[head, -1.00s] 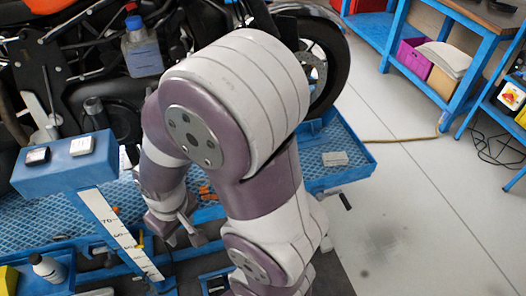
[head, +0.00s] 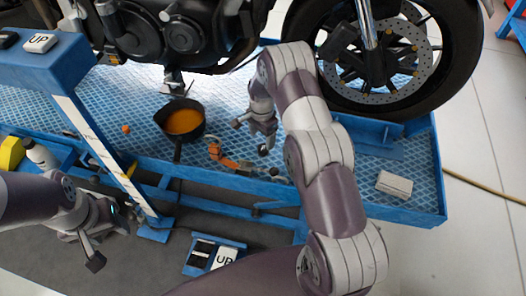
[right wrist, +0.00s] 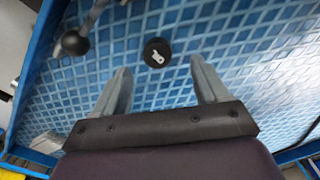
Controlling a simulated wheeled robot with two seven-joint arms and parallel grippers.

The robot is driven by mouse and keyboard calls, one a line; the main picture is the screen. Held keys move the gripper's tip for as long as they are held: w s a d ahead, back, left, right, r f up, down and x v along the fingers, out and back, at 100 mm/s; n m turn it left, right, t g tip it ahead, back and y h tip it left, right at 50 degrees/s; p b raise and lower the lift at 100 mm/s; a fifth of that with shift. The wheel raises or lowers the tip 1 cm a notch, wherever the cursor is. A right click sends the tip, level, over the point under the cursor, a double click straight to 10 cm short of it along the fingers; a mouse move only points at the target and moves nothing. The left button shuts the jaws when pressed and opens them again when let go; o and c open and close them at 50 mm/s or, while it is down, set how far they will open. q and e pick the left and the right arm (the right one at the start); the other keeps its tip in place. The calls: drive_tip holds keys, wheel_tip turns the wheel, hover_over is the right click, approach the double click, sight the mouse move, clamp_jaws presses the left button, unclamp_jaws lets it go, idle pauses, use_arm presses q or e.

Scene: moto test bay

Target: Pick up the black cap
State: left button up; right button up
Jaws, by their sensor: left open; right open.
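The black cap (right wrist: 157,52) is a small round black disc with a white mark on top. It lies on the blue textured platform (right wrist: 250,90) in the right wrist view. I cannot make it out in the head view, where my right arm covers part of that area. My right gripper (head: 252,138) is open and points down over the platform. In the right wrist view its fingertips (right wrist: 159,68) are apart and empty, with the cap just beyond them and between their lines. My left gripper (head: 110,235) is open and empty at the lower left.
A black pan of orange liquid (head: 183,121) and an orange-handled tool (head: 228,158) lie left of my right gripper. A black ball knob (right wrist: 74,43) is left of the cap. The motorcycle wheel (head: 390,60) stands behind. A pale block (head: 394,184) is at right.

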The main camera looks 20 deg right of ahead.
sight(263, 148)
drive_tip(key=f, duration=0.5)
drive_tip(key=shift+s+d+f+b, duration=0.1)
drive_tip(key=shift+d+f+b, duration=0.15)
drive_tip(key=shift+b, duration=0.15)
drive_tip(key=shift+c, duration=0.4)
drive_tip(key=c, duration=1)
drive_tip(key=shift+r, duration=0.15)
